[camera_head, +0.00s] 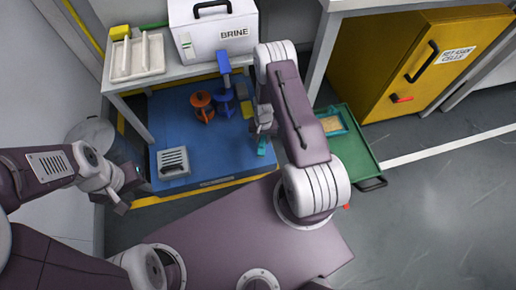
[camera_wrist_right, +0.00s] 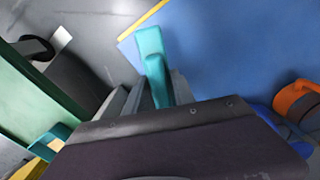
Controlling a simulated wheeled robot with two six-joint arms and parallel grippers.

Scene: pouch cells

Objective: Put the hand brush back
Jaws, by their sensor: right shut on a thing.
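A teal handled thing, which looks like the hand brush (camera_head: 262,149), hangs below my right gripper (camera_head: 264,132) in the head view, over the right part of the blue mat. In the right wrist view the teal brush (camera_wrist_right: 150,46) sits between the fingers of my right gripper (camera_wrist_right: 158,92), which is shut on it. Its bristles cannot be made out. My left gripper (camera_head: 126,197) is at the left, near the mat's front left corner and away from the brush. I cannot tell whether its fingers are open.
The blue mat (camera_head: 190,133) carries orange (camera_head: 202,106) and blue (camera_head: 225,101) stands and a grey slotted box (camera_head: 174,163). A green tray (camera_head: 358,157) on the right holds a teal-edged thing (camera_head: 333,122). A white BRINE box (camera_head: 213,33) and yellow cabinet (camera_head: 395,60) stand behind.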

